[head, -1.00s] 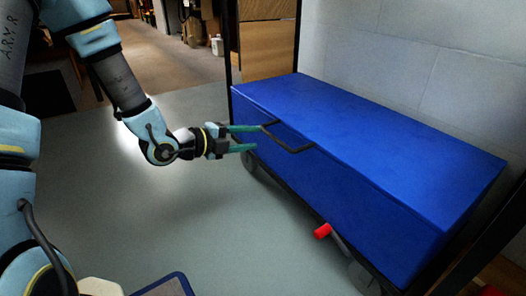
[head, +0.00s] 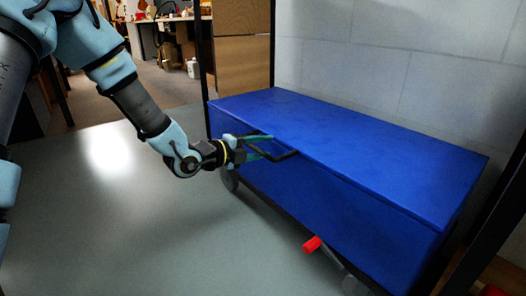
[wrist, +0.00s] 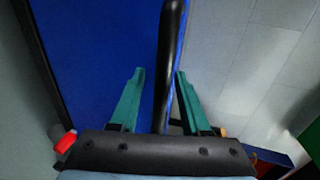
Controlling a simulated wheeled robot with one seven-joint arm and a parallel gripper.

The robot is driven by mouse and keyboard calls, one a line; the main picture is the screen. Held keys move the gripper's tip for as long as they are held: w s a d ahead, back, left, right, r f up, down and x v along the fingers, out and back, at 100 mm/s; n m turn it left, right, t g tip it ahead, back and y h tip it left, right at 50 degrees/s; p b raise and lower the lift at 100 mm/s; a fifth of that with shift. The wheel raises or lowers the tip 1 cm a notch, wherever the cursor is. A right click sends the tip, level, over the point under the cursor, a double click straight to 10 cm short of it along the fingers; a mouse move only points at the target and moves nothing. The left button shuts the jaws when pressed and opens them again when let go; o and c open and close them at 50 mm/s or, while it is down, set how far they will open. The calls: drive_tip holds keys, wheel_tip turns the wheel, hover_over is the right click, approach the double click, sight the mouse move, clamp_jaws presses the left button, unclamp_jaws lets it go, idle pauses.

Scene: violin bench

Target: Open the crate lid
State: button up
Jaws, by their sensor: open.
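The long blue crate (head: 330,195) stands at the right in the head view. Its flat blue lid (head: 370,140) lies shut on top. A dark bar handle (head: 287,156) sticks out from the upper front side, near the left end. My gripper (head: 268,146) is at this handle, with its green fingers open and reaching toward the crate from the left. In the wrist view, the black handle bar (wrist: 172,50) passes between the two open fingers (wrist: 159,72), nearer the right one. I cannot tell whether either finger touches it.
The crate sits on a low dark frame with a wheel (head: 229,179) and a red-tipped lever (head: 312,244) at floor level. Dark upright posts (head: 204,60) stand at its ends. A pale block wall (head: 400,60) is behind it. The grey floor at left is clear.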

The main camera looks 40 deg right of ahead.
drive_tip(key=shift+d, duration=0.15)
drive_tip(key=shift+c, duration=0.4)
clamp_jaws()
idle(1.0)
